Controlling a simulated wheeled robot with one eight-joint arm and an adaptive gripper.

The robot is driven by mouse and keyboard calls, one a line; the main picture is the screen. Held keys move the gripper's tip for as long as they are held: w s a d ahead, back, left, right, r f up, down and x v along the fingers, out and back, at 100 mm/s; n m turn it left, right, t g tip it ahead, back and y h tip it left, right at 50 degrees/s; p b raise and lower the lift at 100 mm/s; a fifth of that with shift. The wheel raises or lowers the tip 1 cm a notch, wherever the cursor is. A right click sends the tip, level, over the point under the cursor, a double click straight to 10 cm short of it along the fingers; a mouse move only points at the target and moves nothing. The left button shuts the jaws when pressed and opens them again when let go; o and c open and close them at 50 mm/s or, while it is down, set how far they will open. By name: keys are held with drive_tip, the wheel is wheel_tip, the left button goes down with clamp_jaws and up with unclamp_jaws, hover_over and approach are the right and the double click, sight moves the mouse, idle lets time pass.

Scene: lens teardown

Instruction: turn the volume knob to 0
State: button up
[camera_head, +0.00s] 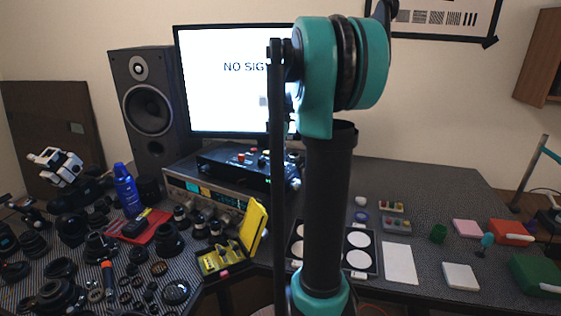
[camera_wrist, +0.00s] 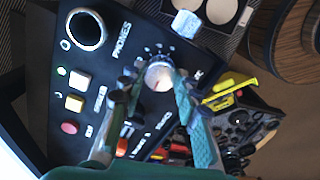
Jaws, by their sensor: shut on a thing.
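The volume knob (camera_wrist: 160,75), round with a pale top, stands on a black audio unit (camera_wrist: 110,65) in the wrist view. Small tick marks ring its far side. My gripper (camera_wrist: 158,80) is shut on the knob, one fingertip on each side. I cannot read where the knob points. In the head view the black audio unit (camera_head: 222,163) sits on an instrument below the monitor. My own arm hides part of the unit, and the grip cannot be made out there.
A yellow-lidded case (camera_head: 252,225) stands open in front. Lens parts crowd the left. A monitor (camera_head: 225,90) stands behind.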

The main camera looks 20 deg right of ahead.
idle(0.3)
drive_tip(key=o, duration=1.2)
drive_tip(key=shift+c, duration=0.2)
wheel_tip(320, 180, up, 12)
drive_tip(key=shift+s, duration=0.1)
